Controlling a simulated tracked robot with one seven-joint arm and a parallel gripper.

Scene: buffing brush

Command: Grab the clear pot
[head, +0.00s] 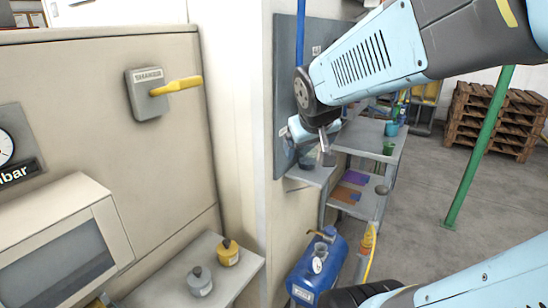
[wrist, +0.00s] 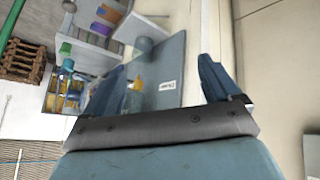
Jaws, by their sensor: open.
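My gripper (head: 324,148) is open and empty, close to a small shelf on the grey panel in the head view. A small greyish, see-through-looking pot (head: 307,162) stands on that shelf, just below and left of the fingers. It is small and partly crowded by my gripper, so I cannot be sure it is the clear pot. In the wrist view my fingers (wrist: 160,88) are spread wide with nothing gripped between them. A blue-grey pot (wrist: 143,45) shows beyond them by the white shelf, apart from the fingers.
The shelf (head: 298,178) juts from the grey panel (head: 288,50). A rack shelf (head: 378,140) with a green cup (head: 389,148) stands behind. A blue tank (head: 318,262) is below, and yellow and grey pots sit on a ledge (head: 240,277). A green post (head: 480,150) stands right.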

